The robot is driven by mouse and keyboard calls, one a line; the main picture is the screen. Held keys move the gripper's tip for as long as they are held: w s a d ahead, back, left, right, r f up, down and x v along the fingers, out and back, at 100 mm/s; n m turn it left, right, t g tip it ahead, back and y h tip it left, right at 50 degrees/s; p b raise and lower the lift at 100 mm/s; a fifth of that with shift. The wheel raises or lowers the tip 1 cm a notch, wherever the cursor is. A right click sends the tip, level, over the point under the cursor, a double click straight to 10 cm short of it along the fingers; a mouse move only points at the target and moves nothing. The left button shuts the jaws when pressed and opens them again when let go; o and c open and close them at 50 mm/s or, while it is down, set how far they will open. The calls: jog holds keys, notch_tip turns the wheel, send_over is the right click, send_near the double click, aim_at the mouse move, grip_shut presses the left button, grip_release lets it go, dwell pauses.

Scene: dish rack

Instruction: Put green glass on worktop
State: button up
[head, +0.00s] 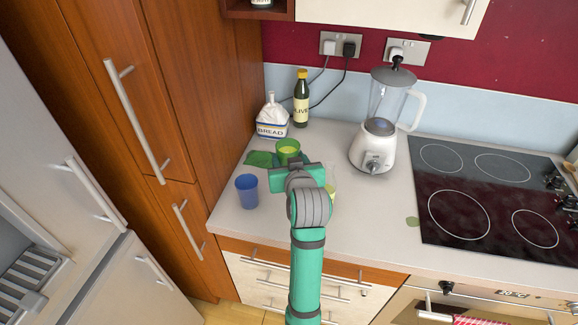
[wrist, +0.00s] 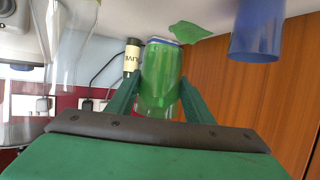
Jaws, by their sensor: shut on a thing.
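The green glass (head: 288,147) is at the back left of the worktop (head: 330,232), just beyond my gripper (head: 291,164). In the wrist view the green glass (wrist: 161,78) is between the two fingers of my gripper (wrist: 155,98), which is shut on it. That view is upside down, with the worktop along its top. The glass's base is close to the worktop; I cannot tell whether it touches. My gripper hides part of the glass in the head view.
A blue glass (head: 246,191) stands left of my gripper, and a clear glass (head: 332,188) stands right, partly hidden. A green leaf-shaped piece (head: 259,159), bread bag (head: 272,119), bottle (head: 301,100) and blender (head: 374,147) are nearby. Worktop left of the hob (head: 462,190) is mostly free.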

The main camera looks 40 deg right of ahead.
jog(key=f, duration=0.3)
jog(key=shift+s+d, duration=0.15)
jog(key=shift+d, duration=0.15)
jog(key=shift+r, duration=0.1)
jog(key=shift+w, duration=0.2)
jog(key=shift+s, duration=0.35)
jog(key=shift+w+a+f, duration=0.1)
jog(key=shift+a+f, duration=0.1)
jog(key=shift+f, duration=0.9)
jog(key=shift+d+f, duration=0.1)
jog(key=shift+f, duration=1.35)
jog(key=shift+f, duration=0.1)
jog(key=shift+f, duration=0.6)
jog(key=shift+f, duration=0.25)
